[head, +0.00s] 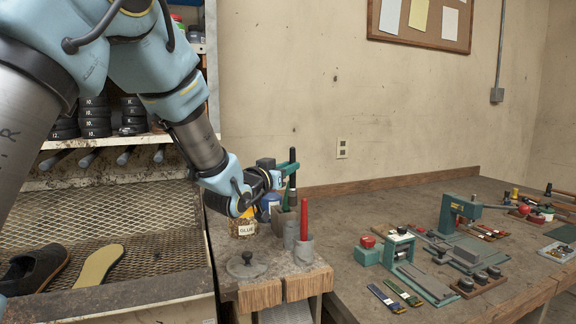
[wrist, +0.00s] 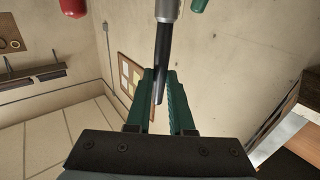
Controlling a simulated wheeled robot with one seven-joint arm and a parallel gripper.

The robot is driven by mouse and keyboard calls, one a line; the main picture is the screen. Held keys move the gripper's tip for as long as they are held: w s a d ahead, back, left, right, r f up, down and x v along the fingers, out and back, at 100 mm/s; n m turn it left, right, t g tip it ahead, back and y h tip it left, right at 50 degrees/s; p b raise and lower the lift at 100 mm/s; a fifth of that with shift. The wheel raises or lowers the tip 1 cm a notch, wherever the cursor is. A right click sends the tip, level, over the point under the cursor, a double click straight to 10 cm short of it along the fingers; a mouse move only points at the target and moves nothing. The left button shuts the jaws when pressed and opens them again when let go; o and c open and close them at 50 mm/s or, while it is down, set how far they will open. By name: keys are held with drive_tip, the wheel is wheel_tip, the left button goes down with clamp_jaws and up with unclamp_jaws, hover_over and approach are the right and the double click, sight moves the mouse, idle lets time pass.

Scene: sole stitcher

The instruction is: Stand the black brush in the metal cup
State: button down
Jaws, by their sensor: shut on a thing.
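My gripper (head: 292,165) is above the far part of the small bench, its teal fingers pointing right in the head view. It is shut on the black brush (wrist: 162,62), whose dark shaft runs between the fingers in the wrist view, with a grey metal part at the top edge. In the head view the brush (head: 292,182) hangs about upright below the fingers, its lower end hard to make out against the holders. Grey metal cups (head: 304,250) stand below and nearer; a red-handled tool (head: 304,216) rises from the front one. I cannot tell which is the task's cup.
A glue jar (head: 243,226) and a blue container (head: 269,203) stand left of the cups. A round grey lid (head: 247,266) lies at the bench front. A larger bench (head: 345,285) with green tools is to the right. A shoe (head: 35,268) lies on the mesh rack.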

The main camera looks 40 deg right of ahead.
sight(290, 201)
drive_tip(key=shift+f+b, duration=1.5)
drive_tip(key=shift+f, duration=2.5)
drive_tip(key=shift+f+b, duration=0.7)
drive_tip(key=shift+b, duration=0.05)
drive_tip(key=c, duration=0.7)
unclamp_jaws()
drive_tip(key=b+v, duration=0.3)
drive_tip(key=v, duration=0.8)
drive_tip(key=shift+b, duration=0.35)
